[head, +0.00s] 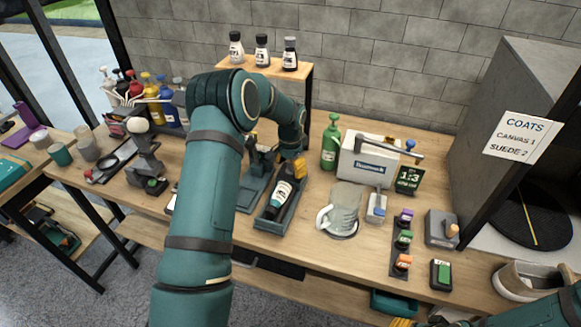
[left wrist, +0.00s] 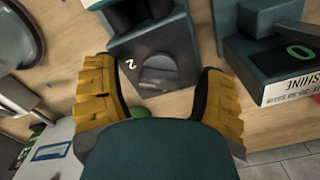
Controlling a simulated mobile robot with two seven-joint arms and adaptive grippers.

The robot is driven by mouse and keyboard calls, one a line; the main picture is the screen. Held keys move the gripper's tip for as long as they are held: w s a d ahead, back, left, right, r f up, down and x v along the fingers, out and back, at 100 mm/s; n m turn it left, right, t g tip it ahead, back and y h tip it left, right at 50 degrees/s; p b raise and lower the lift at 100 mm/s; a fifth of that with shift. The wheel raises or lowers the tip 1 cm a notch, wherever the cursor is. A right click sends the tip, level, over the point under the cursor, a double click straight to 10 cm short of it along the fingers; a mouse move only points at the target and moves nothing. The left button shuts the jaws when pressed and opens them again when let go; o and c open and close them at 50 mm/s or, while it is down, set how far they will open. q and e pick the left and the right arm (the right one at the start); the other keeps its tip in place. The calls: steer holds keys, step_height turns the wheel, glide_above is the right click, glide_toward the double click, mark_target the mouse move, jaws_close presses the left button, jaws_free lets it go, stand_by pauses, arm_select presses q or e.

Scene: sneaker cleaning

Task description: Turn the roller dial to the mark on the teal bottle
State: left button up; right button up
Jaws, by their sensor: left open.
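My left gripper (head: 277,163) reaches over the back of the bench-top trays in the head view. Its yellow fingers are open in the left wrist view (left wrist: 155,100). A dark block with a grey, rounded dial (left wrist: 158,75) and a white "2" beside it lies between and beyond the fingertips. I see no clear contact with it. A dark bottle with a teal-and-white label (head: 282,192) lies tilted in a tray just in front of the gripper; I cannot read its mark. My right gripper (head: 402,322) barely shows at the bottom edge.
A glass jug (head: 344,212), a white box (head: 362,164) and a green bottle (head: 330,142) stand to the right. Small bottles stand on a raised shelf (head: 266,68) behind. A block with a green "0" (left wrist: 292,55) is at right in the wrist view.

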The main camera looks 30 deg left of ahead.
mark_target(291, 166)
arm_select(q)
step_height(291, 166, up, 12)
stand_by(0.5)
steer(key=shift+f, duration=0.1)
